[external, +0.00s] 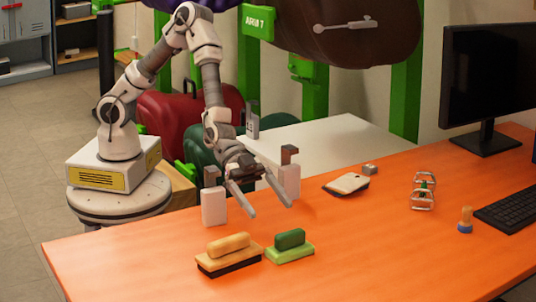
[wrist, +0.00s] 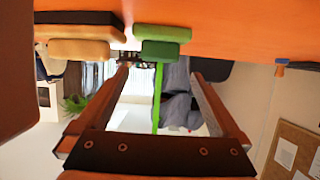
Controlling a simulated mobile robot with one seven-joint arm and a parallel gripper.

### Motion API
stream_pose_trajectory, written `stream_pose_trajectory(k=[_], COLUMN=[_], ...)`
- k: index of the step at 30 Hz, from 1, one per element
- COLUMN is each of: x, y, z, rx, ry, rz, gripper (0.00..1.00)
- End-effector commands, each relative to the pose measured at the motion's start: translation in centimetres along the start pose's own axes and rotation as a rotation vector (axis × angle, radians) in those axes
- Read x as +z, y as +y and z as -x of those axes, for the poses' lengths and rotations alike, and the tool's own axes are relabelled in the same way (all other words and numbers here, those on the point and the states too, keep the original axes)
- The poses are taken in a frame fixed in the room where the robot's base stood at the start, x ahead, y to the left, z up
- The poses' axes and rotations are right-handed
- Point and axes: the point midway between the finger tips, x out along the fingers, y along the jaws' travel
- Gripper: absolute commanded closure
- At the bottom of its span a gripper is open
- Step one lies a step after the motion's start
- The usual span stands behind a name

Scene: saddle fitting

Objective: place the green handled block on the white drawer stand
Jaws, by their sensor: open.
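The green handled block (external: 290,250) lies on the orange table with its darker green handle on top. It also shows in the wrist view (wrist: 160,48), upside down, beyond and between my fingertips. My gripper (external: 270,209) is open and empty, above and behind the block, with its fingers pointing toward the table front. Its two fingers also show spread apart in the wrist view (wrist: 158,72). A plain white top (external: 335,148) behind the orange table may be the white drawer stand; no drawers are visible there.
A tan handled block (external: 229,254) with a dark base sits close left of the green one. Two white upright pieces (external: 213,206) (external: 289,182) flank my gripper. A white-topped pad (external: 347,183), metal rack (external: 423,192) and keyboard (external: 508,209) lie right. The front right table is clear.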

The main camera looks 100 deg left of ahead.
Motion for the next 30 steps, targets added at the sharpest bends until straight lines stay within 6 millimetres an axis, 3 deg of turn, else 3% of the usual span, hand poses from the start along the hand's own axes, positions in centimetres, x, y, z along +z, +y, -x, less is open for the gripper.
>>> stream_pose_trajectory(k=[6, 21, 26, 30], x=[0.0, -0.1, -1.9, -4.8], y=[0.0, 0.0, -0.1, -0.1], z=[1.5, 1.6, 2.3, 3.5], rx=[0.0, 0.0, -0.001, -0.003], ry=[-0.001, 0.0, 0.004, 0.005], rz=[0.0, 0.0, -0.003, -0.005], gripper=[0.0, 0.0, 0.0, 0.0])
